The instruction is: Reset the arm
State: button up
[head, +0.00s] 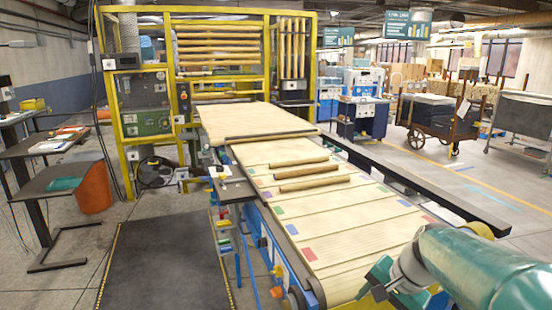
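My arm (470,265) shows at the lower right as a thick teal tube with a grey joint. It reaches in over the near right edge of the conveyor belt (365,245). A smaller teal and grey part of it hangs at the belt's near end. I cannot make out gripper fingers in the head view.
A yellow-framed machine cage (130,125) with wooden rods stands behind the belt. Dark side tables (70,185) and an orange bin (94,188) are at left. A dark mat (165,265) lies clear on the floor. A black rail (420,185) runs along the belt's right; a loaded cart (435,118) stands beyond.

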jog(key=s+a+r+n+t+h, duration=0.1)
jog(key=s+a+r+n, duration=0.1)
jog(key=s+n, duration=0.2)
jog(key=s+a+r+n+t+h, duration=0.1)
jog(key=s+a+n+h, duration=0.1)
jog(key=s+n, duration=0.3)
jog(key=s+a, duration=0.1)
jog(key=s, duration=0.3)
jog(key=shift+s+r+t, duration=0.3)
jog(key=shift+s+r, duration=0.05)
jog(key=shift+r, duration=0.05)
dwell(0.9)
jog(key=c, duration=0.4)
jog(key=shift+a, duration=0.1)
